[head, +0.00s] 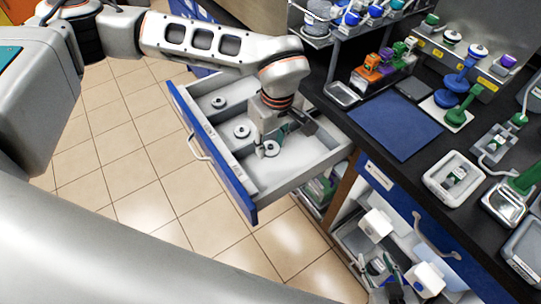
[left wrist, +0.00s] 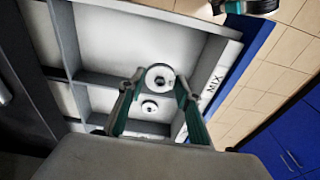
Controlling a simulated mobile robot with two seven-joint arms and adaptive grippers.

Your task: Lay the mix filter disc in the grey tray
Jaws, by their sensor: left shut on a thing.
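The mix filter disc (head: 271,148) is a pale ring with a dark centre hole. It also shows in the left wrist view (left wrist: 160,77), between the fingertips. My left gripper (head: 268,147) is shut on it, over the front compartment of the open drawer, whose front carries the label MIX (left wrist: 213,86) in the left wrist view. How high the disc is above the drawer floor is unclear. The grey tray (head: 342,94) lies on the black bench behind and right of the gripper, and looks empty. My right gripper (head: 388,272) shows small at the lower right; its opening is unclear.
The open drawer (head: 183,112) has divider walls and holds two other discs (head: 241,131) (head: 218,102). A blue mat (head: 395,125) lies on the bench. A rack of coloured parts (head: 384,67) stands just behind the tray. Dishes and fittings crowd the bench's right side.

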